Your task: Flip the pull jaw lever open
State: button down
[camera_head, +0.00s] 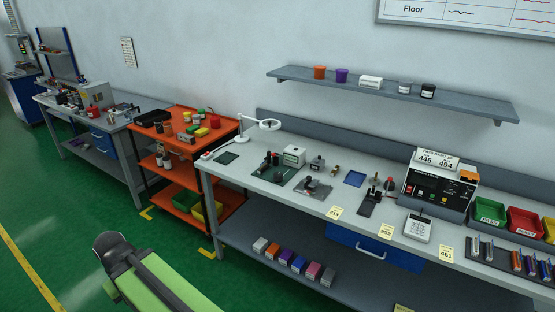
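Several small fixtures stand on the grey workbench (262,180). A dark fixture (368,207) with upright posts and a small red-topped part (390,181) is right of centre. A grey plate fixture (313,188) with a dark part on it is to its left. Another dark fixture (270,172) with black upright parts is further left. At this size I cannot tell which one carries the pull jaw lever, or whether that lever is open or shut. My green arm with its dark rounded end shows at the lower left, well away from the bench. My gripper does not show.
A test unit reading 446 and 494 (438,182) stands at the bench's right, near the green PASS bin (489,214) and red bin (524,223). A magnifier lamp (269,124) is at the left end. An orange cart (180,150) stands left. Green floor before the bench is clear.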

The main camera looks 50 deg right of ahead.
aim_at(273, 154)
jog(key=z, duration=0.2)
jog(key=i, duration=1.35)
jog(key=u, duration=0.65)
